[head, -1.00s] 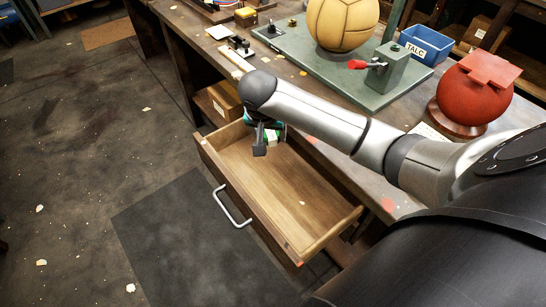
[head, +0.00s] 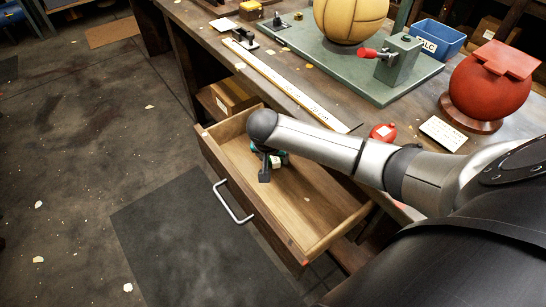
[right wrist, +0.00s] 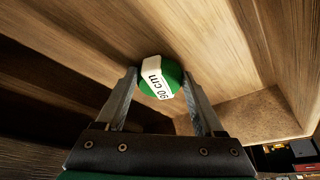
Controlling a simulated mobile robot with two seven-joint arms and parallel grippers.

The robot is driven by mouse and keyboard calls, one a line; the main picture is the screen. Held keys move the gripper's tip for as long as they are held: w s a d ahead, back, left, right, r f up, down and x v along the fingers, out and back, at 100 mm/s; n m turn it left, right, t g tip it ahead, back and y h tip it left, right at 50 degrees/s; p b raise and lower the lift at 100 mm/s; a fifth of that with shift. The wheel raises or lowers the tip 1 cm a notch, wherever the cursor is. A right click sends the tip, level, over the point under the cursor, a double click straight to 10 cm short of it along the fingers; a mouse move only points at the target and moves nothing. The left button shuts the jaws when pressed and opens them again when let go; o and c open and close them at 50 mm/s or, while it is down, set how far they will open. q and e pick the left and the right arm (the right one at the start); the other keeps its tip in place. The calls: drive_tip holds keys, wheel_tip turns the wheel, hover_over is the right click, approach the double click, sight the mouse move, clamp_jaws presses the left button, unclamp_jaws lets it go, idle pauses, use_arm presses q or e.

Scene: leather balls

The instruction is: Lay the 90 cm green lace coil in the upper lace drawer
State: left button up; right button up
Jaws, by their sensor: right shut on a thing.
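The green lace coil (right wrist: 160,80) has a white band printed "90 cm". It sits between the two fingers of my right gripper (right wrist: 165,88), which is shut on it. In the head view my right gripper (head: 268,165) hangs over the far part of the open wooden drawer (head: 310,215), and a bit of the coil (head: 281,157) shows beside it. The drawer's floor is bare wood. In the right wrist view the drawer's wooden boards lie close around the coil. I cannot tell whether the coil touches the floor. My left gripper is not in view.
The bench above the drawer holds a long ruler (head: 280,77), a green plate (head: 370,75) with a tan ball (head: 350,18), a red ball (head: 490,85) on a stand, and a blue TALC box (head: 432,38). A cardboard box (head: 232,95) sits in a shelf beside the drawer.

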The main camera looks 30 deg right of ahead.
drive_tip(key=shift+f, duration=0.15)
drive_tip(key=o, duration=1.4)
